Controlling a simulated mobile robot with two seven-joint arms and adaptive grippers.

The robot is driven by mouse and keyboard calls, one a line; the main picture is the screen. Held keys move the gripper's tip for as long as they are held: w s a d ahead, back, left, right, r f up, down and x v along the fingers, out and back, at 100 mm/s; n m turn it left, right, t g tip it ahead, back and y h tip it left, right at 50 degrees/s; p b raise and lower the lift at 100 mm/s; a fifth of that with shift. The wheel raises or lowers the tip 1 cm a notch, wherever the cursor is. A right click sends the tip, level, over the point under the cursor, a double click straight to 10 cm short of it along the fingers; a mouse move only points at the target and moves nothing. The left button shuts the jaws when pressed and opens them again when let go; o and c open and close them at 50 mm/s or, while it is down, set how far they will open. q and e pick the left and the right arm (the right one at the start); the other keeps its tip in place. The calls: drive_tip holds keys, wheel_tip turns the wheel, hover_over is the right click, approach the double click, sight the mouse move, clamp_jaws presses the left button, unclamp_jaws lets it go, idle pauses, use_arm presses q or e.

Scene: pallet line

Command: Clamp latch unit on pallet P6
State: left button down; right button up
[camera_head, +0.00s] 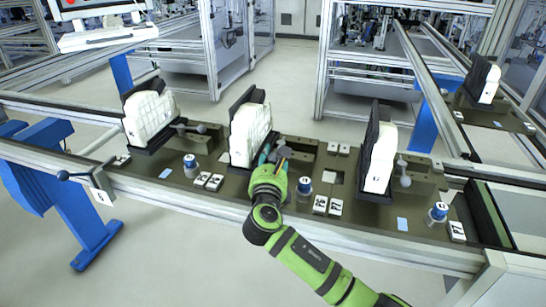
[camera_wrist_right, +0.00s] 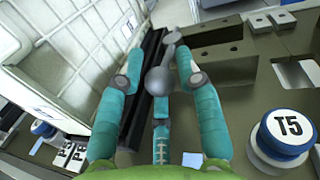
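In the head view the middle white latch unit (camera_head: 250,135) stands upright against a black plate on its pallet. My right gripper (camera_head: 268,168) is at its lower right, by a grey clamp lever with a ball knob (camera_head: 284,151). In the right wrist view the teal fingers of the gripper (camera_wrist_right: 158,62) are open around the grey ball knob (camera_wrist_right: 160,80), with gaps visible on both sides. The unit's white ribbed side (camera_wrist_right: 70,70) shows on the left. The small tags (camera_wrist_right: 68,154) there are tilted and hard to read. My left gripper is out of view.
Similar white units stand to the left (camera_head: 150,117) and right (camera_head: 381,158); another is at the far right (camera_head: 489,84). A blue-and-white knob marked T5 (camera_wrist_right: 285,135) sits right of my right fingers. A dark block (camera_wrist_right: 222,60) lies just beyond. Rails border the line.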

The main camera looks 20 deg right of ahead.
clamp_jaws()
drive_tip(key=shift+d+r+p, duration=0.15)
drive_tip(key=shift+p, duration=0.2)
drive_tip(key=n+y+p, duration=0.1)
drive_tip(key=d+n+t+y+p, duration=0.1)
drive_tip(key=y+p, duration=0.1)
drive_tip(key=shift+s+d+r, duration=0.1)
drive_tip(key=shift+s+r, duration=0.05)
drive_tip(key=shift+s, duration=0.2)
drive_tip(key=shift+s+d+n+y+p, duration=0.1)
drive_tip(key=shift+d+n+y+p, duration=0.1)
drive_tip(key=shift+n+y+p, duration=0.35)
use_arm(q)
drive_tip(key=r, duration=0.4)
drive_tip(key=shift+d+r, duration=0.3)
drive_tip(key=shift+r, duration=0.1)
use_arm(e)
drive_tip(key=shift+f+y, duration=0.25)
drive_tip(key=shift+y, duration=0.1)
